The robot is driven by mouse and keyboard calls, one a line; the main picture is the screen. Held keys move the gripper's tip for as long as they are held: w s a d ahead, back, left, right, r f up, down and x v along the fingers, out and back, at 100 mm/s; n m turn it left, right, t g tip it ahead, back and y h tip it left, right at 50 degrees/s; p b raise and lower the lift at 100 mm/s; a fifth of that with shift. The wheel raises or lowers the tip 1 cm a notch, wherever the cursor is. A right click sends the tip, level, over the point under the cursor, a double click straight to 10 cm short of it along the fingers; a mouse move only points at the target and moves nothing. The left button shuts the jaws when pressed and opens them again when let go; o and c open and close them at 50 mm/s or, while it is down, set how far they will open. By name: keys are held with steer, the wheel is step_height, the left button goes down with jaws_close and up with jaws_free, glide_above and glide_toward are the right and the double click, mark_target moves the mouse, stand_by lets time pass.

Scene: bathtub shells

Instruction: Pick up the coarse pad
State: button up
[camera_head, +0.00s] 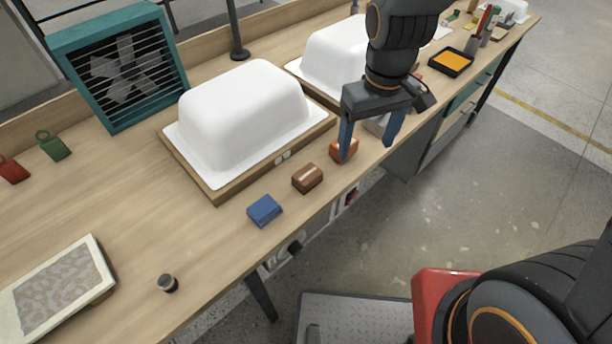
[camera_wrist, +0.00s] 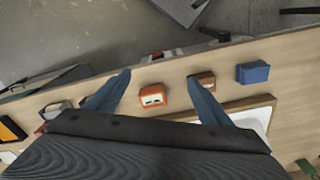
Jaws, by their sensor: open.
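Several small block-like pads lie in a row along the table's front edge, and I cannot read which is the coarse one. They are a blue pad (camera_head: 264,210), a brown pad (camera_head: 308,178) with a pale band, an orange pad (camera_head: 350,147) and a greyish one (camera_head: 376,125). My gripper (camera_head: 367,146) points down, open and empty, by the orange pad, one finger partly covering it. In the wrist view, the orange pad (camera_wrist: 152,95) shows between the open fingers of my gripper (camera_wrist: 158,78); the brown pad (camera_wrist: 207,79) is beside the right finger and the blue pad (camera_wrist: 253,72) farther right.
A white tub shell (camera_head: 243,110) on a wooden board stands behind the pads, with a second shell (camera_head: 335,55) beyond. A teal fan (camera_head: 122,68) is at the back left. A framed panel (camera_head: 98,255) and a small dark knob (camera_head: 168,283) lie at the near left.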

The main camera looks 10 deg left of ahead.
mark_target(307, 174)
steer(key=a+f+n, duration=0.1)
steer(key=a, duration=0.3)
steer(key=s+a+f+n, duration=0.1)
steer(key=a+n, duration=0.1)
steer(key=a, duration=0.1)
steer(key=a+f+n, duration=0.1)
steer(key=a, duration=0.3)
steer(key=shift+s+a+f+n+g, duration=0.2)
steer(key=shift+a+f+n+g, duration=0.1)
steer(key=shift+a, duration=0.05)
steer(key=shift+w+a+f+p, duration=0.15)
steer(key=shift+f+p, duration=0.3)
steer(key=shift+f, duration=1.45)
steer(key=shift+a+f+p, duration=0.1)
steer(key=shift+f+p, duration=0.3)
steer(key=shift+f, duration=1.5)
steer(key=c, duration=1.2)
steer(key=shift+r, duration=0.1)
step_height(307, 174, up, 10)
steer(key=shift+f+b, duration=0.1)
steer(key=shift+b, duration=0.8)
